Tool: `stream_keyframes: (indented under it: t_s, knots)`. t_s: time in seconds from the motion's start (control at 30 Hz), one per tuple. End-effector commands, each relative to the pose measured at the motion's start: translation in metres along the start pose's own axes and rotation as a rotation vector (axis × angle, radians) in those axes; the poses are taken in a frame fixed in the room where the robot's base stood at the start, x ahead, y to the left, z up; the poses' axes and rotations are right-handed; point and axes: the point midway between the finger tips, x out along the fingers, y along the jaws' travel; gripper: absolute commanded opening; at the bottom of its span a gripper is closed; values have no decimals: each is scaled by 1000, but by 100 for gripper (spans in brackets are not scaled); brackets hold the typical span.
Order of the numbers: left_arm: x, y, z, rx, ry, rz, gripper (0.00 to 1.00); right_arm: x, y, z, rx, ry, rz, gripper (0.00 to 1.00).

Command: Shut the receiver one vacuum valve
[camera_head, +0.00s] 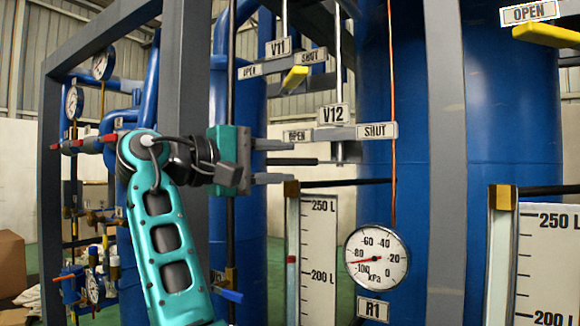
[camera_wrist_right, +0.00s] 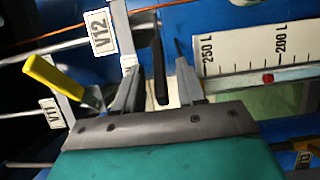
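Valve V12 (camera_head: 339,152) hangs on a rod, with an OPEN plate (camera_head: 298,136) on its left and a SHUT plate (camera_head: 377,131) on its right. Its black lever (camera_head: 302,161) points left, to the OPEN side. My right gripper (camera_head: 273,162) is open, with one finger above the lever and one below in the head view. In the right wrist view, the black lever (camera_wrist_right: 160,70) stands between the spread fingers (camera_wrist_right: 157,88), with gaps visible; I see no clear grip. The V12 label (camera_wrist_right: 100,32) also shows there. My left gripper is out of view.
Valve V11 (camera_head: 278,47), with a yellow lever (camera_head: 295,78), is above left of V12. Below are a gauge (camera_head: 376,257) labelled R1 and a level scale (camera_head: 318,250). A grey post (camera_head: 447,200) stands right, and another yellow lever (camera_head: 548,34) is top right.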

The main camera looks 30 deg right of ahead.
Motion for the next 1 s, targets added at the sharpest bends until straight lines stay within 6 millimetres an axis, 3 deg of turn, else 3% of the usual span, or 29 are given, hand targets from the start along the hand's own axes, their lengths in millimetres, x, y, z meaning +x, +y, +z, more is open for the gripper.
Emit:
stream_keyframes:
  t_s: [0.2, 0.53, 0.93, 1.0]
  knots:
    - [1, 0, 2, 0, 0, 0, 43, 23, 0, 0, -1, 1, 0, 39]
    - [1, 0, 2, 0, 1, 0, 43, 26, 0, 0, -1, 1, 0, 39]
    - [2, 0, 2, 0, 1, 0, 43, 26, 0, 0, -1, 1, 0, 2]
    - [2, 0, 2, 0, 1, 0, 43, 26, 0, 0, -1, 1, 0, 0]
